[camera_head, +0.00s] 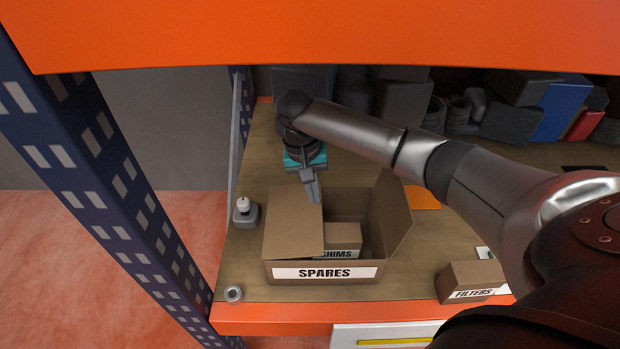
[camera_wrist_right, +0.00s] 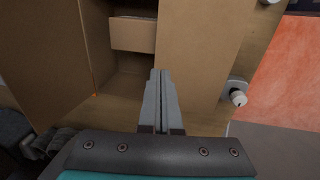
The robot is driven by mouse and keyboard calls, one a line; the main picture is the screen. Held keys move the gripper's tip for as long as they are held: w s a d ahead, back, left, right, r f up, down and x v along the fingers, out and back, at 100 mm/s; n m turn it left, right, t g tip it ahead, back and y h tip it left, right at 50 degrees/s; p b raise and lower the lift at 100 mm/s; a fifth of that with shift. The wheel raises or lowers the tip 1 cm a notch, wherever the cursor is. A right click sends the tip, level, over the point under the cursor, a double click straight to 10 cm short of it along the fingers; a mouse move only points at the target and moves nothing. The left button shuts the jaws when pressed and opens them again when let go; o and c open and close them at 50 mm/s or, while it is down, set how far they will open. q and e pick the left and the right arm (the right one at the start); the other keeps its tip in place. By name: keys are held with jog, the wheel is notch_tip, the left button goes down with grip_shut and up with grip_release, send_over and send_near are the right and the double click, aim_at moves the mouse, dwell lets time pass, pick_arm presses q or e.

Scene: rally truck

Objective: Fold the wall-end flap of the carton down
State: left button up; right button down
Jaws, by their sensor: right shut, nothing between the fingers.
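The open carton (camera_head: 325,288), labelled SPARES, stands on the shelf. Its left flap (camera_head: 294,229) covers the left part of the opening and also shows in the right wrist view (camera_wrist_right: 195,62). Its right flap (camera_head: 391,213) stands up and leans outward; it shows at the left of the wrist view (camera_wrist_right: 48,62). Inside is a small box (camera_head: 343,234) labelled SHIMS. My right gripper (camera_head: 314,196) is shut and empty at the carton's far side, its tips by the left flap's far corner; I cannot tell if they touch. A flap at the far end is not clearly visible. My left gripper is not in view.
A grey device with a white knob (camera_head: 245,208) stands left of the carton, and a metal ring (camera_head: 233,293) lies near the front edge. The FILTERS box (camera_head: 470,280) is at right. A blue upright (camera_head: 105,165) and an orange beam (camera_head: 310,35) frame the shelf.

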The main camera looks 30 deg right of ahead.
aim_at(319, 216)
jog(key=f, duration=0.3)
jog(key=f+b, duration=0.1)
jog(key=f, duration=0.1)
jog(key=shift+s+d+f, duration=0.1)
jog(key=shift+s+d, duration=0.15)
jog(key=shift+d, duration=0.1)
jog(key=shift+s+d+f+t+y+p, duration=0.15)
jog(key=shift+f+t+y+p, duration=0.3)
jog(key=shift+p, duration=0.55)
jog(key=shift+f+p, duration=0.2)
jog(key=shift+p, duration=0.2)
jog(key=shift+d+f+y, duration=0.1)
jog(key=shift+f+y, duration=0.05)
jog(key=shift+y, duration=0.1)
